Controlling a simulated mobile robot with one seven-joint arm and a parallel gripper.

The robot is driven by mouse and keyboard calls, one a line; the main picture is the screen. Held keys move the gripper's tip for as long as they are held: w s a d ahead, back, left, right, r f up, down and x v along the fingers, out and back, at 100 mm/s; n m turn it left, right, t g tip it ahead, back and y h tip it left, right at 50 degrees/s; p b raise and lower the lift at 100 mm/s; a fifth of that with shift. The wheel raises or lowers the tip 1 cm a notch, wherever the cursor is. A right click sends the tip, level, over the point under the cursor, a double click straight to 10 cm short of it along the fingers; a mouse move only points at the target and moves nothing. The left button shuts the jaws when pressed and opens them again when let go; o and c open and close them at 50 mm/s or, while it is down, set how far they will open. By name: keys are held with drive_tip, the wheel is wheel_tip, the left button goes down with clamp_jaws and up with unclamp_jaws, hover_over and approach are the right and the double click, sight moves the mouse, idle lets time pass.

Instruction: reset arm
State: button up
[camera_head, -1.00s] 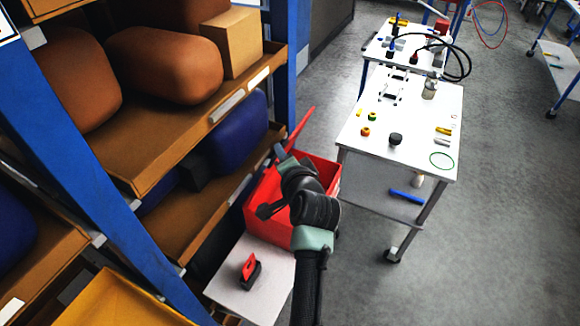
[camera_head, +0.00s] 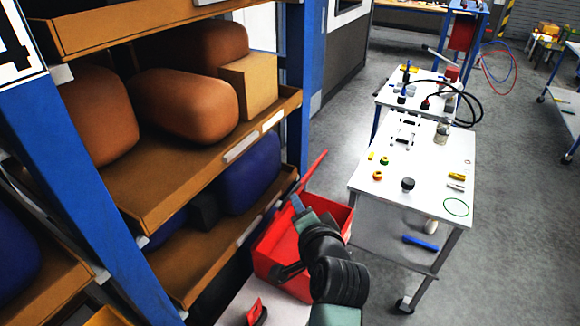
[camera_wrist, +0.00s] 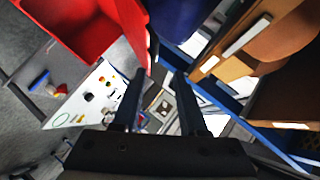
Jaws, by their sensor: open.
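My arm reaches forward in the head view, over the near side of a red bin (camera_head: 276,247). In the wrist view my gripper (camera_wrist: 158,88) shows two dark fingers held apart, with nothing between them. The red bin also shows at the upper left of the wrist view (camera_wrist: 82,28), beside the fingers. In the head view the gripper's tips are mostly hidden behind my own arm links.
A shelf rack with a blue post (camera_head: 304,90) stands close at left, holding brown castings (camera_head: 185,105) and blue ones (camera_head: 250,168). A white cart (camera_head: 425,160) with small parts stands at right. A red and black object (camera_head: 257,312) lies near the bottom. Floor right of the cart is clear.

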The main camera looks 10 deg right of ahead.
drive_tip(key=s+a+r+n+t+h+b, duration=0.1)
drive_tip(key=a+r+n+t+b, duration=0.15)
drive_tip(key=r, duration=0.85)
drive_tip(key=s+a+r+n+t+b, duration=0.15)
drive_tip(key=r+n+t, duration=0.25)
drive_tip(key=r, duration=0.7)
drive_tip(key=s+a+r+n+t+b, duration=0.1)
drive_tip(key=s+a+r+n+t, duration=0.1)
drive_tip(key=s+r, duration=0.6)
drive_tip(key=s+a+r+n+t+b, duration=0.2)
drive_tip(key=s+r+t, duration=0.3)
drive_tip(key=s+r, duration=0.4)
drive_tip(key=shift+r+n+b, duration=0.3)
drive_tip(key=shift+r+n, duration=0.3)
drive_tip(key=shift+n, duration=0.25)
drive_tip(key=shift+f, duration=0.1)
